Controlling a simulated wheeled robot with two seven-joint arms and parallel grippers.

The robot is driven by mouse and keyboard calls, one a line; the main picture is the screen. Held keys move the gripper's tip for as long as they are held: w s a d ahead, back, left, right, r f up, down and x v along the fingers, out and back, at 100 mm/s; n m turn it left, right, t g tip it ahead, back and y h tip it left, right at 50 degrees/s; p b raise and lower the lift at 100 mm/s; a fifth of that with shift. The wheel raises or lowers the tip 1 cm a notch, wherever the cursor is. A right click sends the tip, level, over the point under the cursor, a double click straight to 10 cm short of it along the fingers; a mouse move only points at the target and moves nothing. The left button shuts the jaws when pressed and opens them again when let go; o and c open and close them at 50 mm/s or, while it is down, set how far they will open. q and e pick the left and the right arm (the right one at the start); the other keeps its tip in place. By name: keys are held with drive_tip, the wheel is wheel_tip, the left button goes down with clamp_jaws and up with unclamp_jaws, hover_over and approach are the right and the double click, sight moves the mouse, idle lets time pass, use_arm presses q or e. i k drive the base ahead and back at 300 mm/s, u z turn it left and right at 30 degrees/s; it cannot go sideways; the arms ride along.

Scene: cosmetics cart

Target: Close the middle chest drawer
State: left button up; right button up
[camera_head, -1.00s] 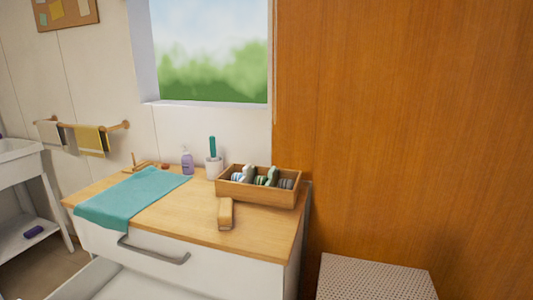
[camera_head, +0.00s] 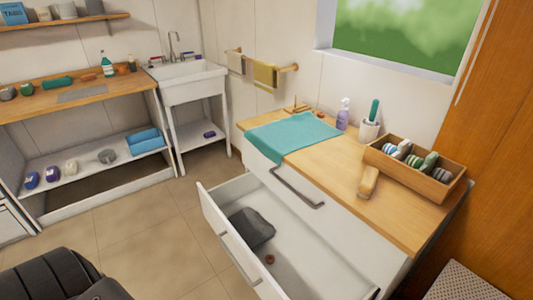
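The chest (camera_head: 395,215) has a white front and a wooden top, and stands at the right of the view. Its top drawer is shut, with a grey bar handle (camera_head: 298,188) on the front. The drawer below it, the middle one (camera_head: 228,236), is pulled far out towards the lower left. Inside the open drawer lie a dark grey folded item (camera_head: 250,228) and a small brown round thing (camera_head: 270,259). The lower right part of the drawer is cut off by the frame. Neither of my grippers is in view.
On the chest top are a teal cloth (camera_head: 292,134), a wooden brush (camera_head: 368,181) and a wooden box (camera_head: 436,188) of rolled items. A sink (camera_head: 188,80) and a workbench (camera_head: 75,98) stand left. Tiled floor (camera_head: 135,225) is free before the drawer. A black padded shape (camera_head: 50,278) fills the bottom left.

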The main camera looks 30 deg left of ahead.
sight(305, 265)
drive_tip(key=u, duration=1.2)
drive_tip(key=k, duration=0.6)
drive_tip(key=u, duration=0.85)
drive_tip(key=i, duration=0.65)
drive_tip(key=u, duration=0.8)
drive_tip(key=i, duration=0.8)
drive_tip(key=z, duration=0.55)
drive_tip(key=i, duration=0.7)
drive_tip(key=z, duration=0.55)
